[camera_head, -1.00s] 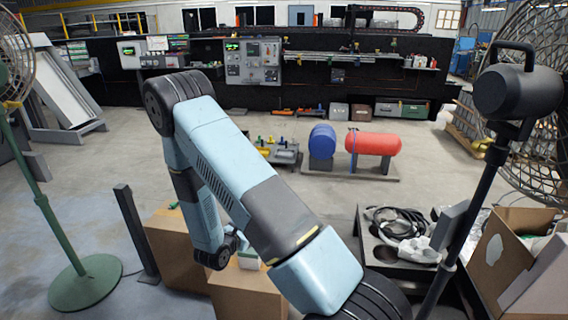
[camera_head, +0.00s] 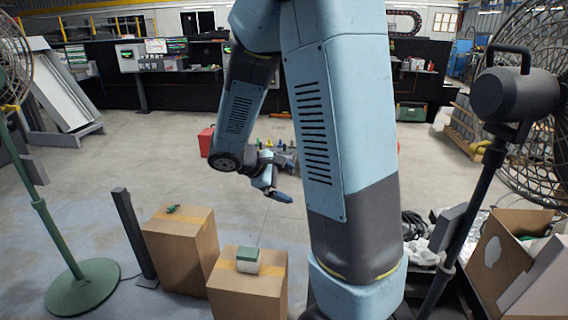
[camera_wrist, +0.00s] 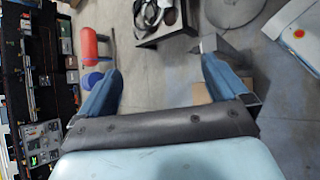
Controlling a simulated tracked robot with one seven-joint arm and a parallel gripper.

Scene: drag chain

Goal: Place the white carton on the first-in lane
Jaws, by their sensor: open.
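I cannot make out the carton in the wrist view. I cannot pick out a first-in lane; my arm covers much of the middle of the head view.
A second cardboard box (camera_head: 180,245) with a small green item (camera_head: 173,208) stands at left, beside a dark post (camera_head: 135,235). A green fan stand (camera_head: 85,285) is farther left. Open floor lies behind the boxes.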

